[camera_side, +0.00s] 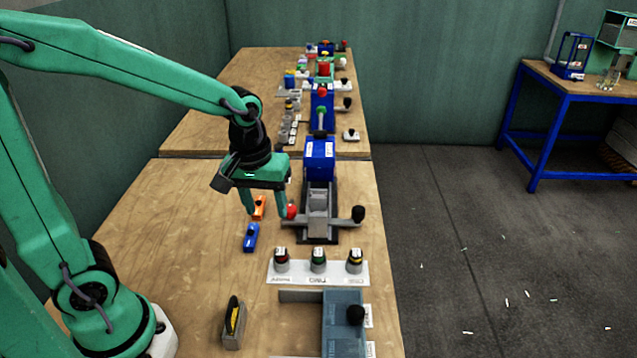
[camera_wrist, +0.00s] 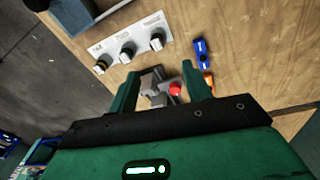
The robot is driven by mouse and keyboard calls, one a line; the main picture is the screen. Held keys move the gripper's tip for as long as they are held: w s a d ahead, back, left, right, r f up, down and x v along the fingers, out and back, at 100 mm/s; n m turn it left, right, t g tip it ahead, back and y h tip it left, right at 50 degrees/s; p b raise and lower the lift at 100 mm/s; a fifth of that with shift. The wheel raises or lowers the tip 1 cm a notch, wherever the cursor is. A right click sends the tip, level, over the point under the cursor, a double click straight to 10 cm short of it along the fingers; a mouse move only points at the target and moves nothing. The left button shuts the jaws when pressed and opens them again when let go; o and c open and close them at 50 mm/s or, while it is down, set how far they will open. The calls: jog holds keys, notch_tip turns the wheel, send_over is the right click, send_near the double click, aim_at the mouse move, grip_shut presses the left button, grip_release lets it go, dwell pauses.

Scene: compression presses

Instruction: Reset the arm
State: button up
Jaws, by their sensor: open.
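My green gripper (camera_side: 266,212) hangs fingers-down above the wooden table, just left of a press with a blue head (camera_side: 319,160) and grey base. Its two fingers stand apart, with nothing held between them. In the wrist view the open fingers (camera_wrist: 160,75) frame part of the grey press and its red ball knob (camera_wrist: 176,88). In the side view the red knob (camera_side: 291,212) appears close to the right fingertip; I cannot tell whether they touch. An orange piece (camera_side: 259,207) and a blue piece (camera_side: 251,238) lie on the table near the left finger.
A white panel with three knobs (camera_side: 318,273) sits in front of the press. A grey-blue box device (camera_side: 343,318) and a small grey holder (camera_side: 233,325) stand nearer. More presses line the far table (camera_side: 215,105). Bare wood (camera_side: 190,225) lies left of the gripper.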

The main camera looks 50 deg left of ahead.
jog(key=s+a+r+m+t, duration=0.1)
jog(key=s+r+m+t, duration=0.3)
jog(key=s+r+m, duration=0.2)
jog(key=shift+s+a+r+m, duration=0.25)
jog(key=shift+s+r+m, duration=0.15)
jog(key=shift+s+r, duration=1.1)
